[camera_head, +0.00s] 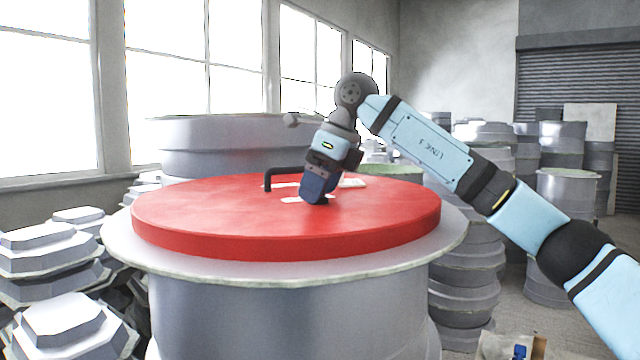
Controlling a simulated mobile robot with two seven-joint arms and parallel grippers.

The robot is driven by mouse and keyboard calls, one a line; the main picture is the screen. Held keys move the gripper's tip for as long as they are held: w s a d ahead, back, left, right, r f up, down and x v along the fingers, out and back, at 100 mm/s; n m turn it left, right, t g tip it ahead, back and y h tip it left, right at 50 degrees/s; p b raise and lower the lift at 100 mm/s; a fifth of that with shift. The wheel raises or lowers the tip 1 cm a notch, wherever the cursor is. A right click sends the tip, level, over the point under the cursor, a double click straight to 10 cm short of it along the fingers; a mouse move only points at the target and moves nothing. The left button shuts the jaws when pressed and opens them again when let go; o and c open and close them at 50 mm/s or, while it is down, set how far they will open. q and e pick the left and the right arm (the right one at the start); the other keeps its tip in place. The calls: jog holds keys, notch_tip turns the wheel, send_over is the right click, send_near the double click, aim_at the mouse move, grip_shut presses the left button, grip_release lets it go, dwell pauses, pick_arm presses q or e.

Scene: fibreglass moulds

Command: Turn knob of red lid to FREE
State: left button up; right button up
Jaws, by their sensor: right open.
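The red lid (240,222) is a thick round disc lying flat on the wide rim of a large grey mould (290,310) in the middle of the head view. A black bent handle (268,178) stands on the lid, left of my right gripper. My right gripper (317,198) points down at the lid's top, close to or touching a pale label patch (289,199). It is open, but its fingers overlap in this view. The knob is hidden behind or under the gripper. Another pale patch (353,183) lies just right of the gripper. My left gripper is not in view.
Stacked grey moulds (55,260) crowd the left side, and more stacks (468,265) stand behind on the right. A large grey mould (215,140) is behind the lid. A small box (495,346) sits low at the right. Windows line the left wall.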

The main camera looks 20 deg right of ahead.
jog(key=c, duration=0.9)
jog(key=shift+r, duration=0.15)
jog(key=shift+c, duration=0.2)
jog(key=shift+n+p, duration=0.35)
jog(key=shift+n, duration=0.25)
jog(key=o, duration=0.9)
jog(key=shift+o, duration=0.2)
jog(key=b+v, duration=0.1)
jog(key=v, duration=1.2)
jog(key=shift+w+d+r, duration=0.2)
jog(key=shift+d+r, duration=0.1)
